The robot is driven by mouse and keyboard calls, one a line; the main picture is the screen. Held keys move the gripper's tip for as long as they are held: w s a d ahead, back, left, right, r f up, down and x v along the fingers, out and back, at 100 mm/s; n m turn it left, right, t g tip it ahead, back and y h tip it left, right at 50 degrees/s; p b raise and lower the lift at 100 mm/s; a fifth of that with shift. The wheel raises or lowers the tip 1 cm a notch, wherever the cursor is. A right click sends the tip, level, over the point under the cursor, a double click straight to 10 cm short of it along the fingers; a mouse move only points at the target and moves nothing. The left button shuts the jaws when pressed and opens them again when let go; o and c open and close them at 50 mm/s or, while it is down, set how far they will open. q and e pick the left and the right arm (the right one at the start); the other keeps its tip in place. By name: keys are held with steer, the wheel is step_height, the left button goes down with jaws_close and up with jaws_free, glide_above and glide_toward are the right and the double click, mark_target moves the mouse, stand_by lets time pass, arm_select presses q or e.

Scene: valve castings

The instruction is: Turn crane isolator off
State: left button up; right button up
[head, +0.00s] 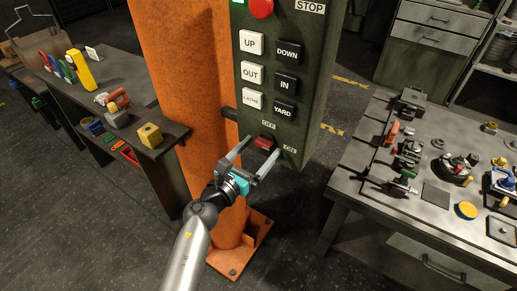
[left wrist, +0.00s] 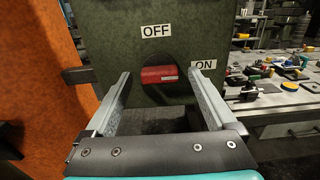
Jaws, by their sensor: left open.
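The crane isolator is a red handle (head: 264,143) low on the dark green control box (head: 287,75). In the left wrist view the red handle (left wrist: 159,75) lies roughly level, over a dark round base. The OFF label is above it and the ON label is to its right; the handle's right end is toward ON. My left gripper (head: 256,149) is open, its fingers at either side of the handle. In the left wrist view the fingers (left wrist: 166,82) are apart, with gaps to the handle. My right gripper is not in view.
An orange column (head: 180,60) stands behind the box, with a bolted foot on the floor. A steel bench (head: 350,185) with valve parts is on the right. A shelf table (head: 100,110) with tools is on the left. Dark floor lies between.

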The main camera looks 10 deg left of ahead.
arm_select(q)
steer(key=shift+c, duration=0.3)
steer(key=c, duration=1.3)
steer(key=shift+n, duration=0.3)
steer(key=n+p, duration=0.1)
steer(key=n, duration=0.2)
steer(key=shift+n, duration=0.4)
steer(key=n+p, duration=0.1)
steer(key=n, duration=0.3)
steer(key=shift+n, duration=0.3)
steer(key=n+p, duration=0.1)
steer(key=n, duration=0.3)
steer(key=shift+n+p, duration=0.8)
steer(key=shift+n, duration=1.7)
